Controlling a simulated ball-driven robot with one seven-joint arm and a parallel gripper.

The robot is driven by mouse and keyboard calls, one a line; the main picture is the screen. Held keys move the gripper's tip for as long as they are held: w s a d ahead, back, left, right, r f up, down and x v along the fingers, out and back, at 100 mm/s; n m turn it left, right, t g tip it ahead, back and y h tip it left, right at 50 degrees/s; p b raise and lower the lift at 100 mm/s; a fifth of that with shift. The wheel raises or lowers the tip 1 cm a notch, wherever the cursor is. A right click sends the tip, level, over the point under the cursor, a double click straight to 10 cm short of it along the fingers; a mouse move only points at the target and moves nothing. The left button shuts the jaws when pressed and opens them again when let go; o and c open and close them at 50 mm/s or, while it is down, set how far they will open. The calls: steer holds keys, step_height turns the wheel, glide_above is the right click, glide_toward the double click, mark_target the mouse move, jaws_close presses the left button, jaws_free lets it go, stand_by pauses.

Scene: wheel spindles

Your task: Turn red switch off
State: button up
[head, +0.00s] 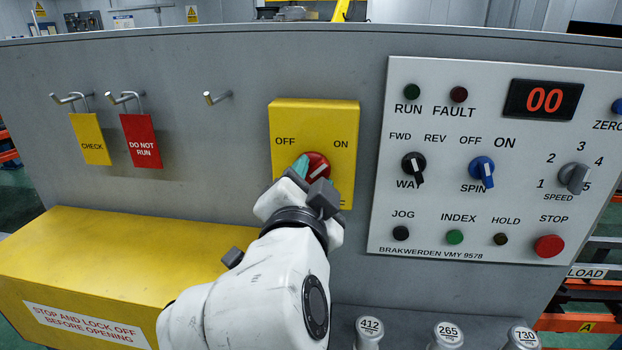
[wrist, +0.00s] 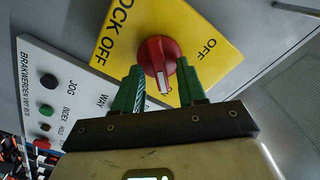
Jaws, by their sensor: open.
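The red switch (head: 316,163) is a round knob with a white pointer line, on a yellow plate (head: 345,115) marked OFF at left and ON at right. Its pointer slants up and right, toward ON. In the wrist view the red switch (wrist: 156,52) sits just beyond my gripper (wrist: 160,86), whose two green fingers stand apart, one on each side of the knob's near end. I cannot tell whether they touch it. In the head view my gripper (head: 307,178) covers the plate's lower left and part of the knob; only one green fingertip shows clearly.
A control panel (head: 440,190) with several knobs and buttons is to the right. Hooks with a yellow CHECK tag (head: 90,140) and a red DO NOT RUN tag (head: 141,140) are at left. A yellow box (head: 110,250) juts out below left. Several numbered cylinders (head: 448,333) stand below right.

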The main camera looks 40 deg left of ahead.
jaws_close()
stand_by(0.3)
steer(key=shift+n, duration=0.4)
steer(key=n+p, duration=0.1)
steer(key=n, duration=0.2)
steer(key=shift+r+n+p, duration=0.15)
steer(key=shift+n+p, duration=0.15)
steer(key=n+p, duration=0.2)
steer(key=n, duration=0.2)
steer(key=shift+a, duration=0.1)
steer(key=n+p, duration=0.2)
steer(key=n, duration=0.3)
steer(key=shift+s+a, duration=0.1)
steer(key=shift+s, duration=0.05)
steer(key=shift+a+n+p, duration=0.1)
steer(key=shift+n+p, duration=1)
steer(key=shift+n, duration=1.2)
steer(key=shift+s, duration=0.1)
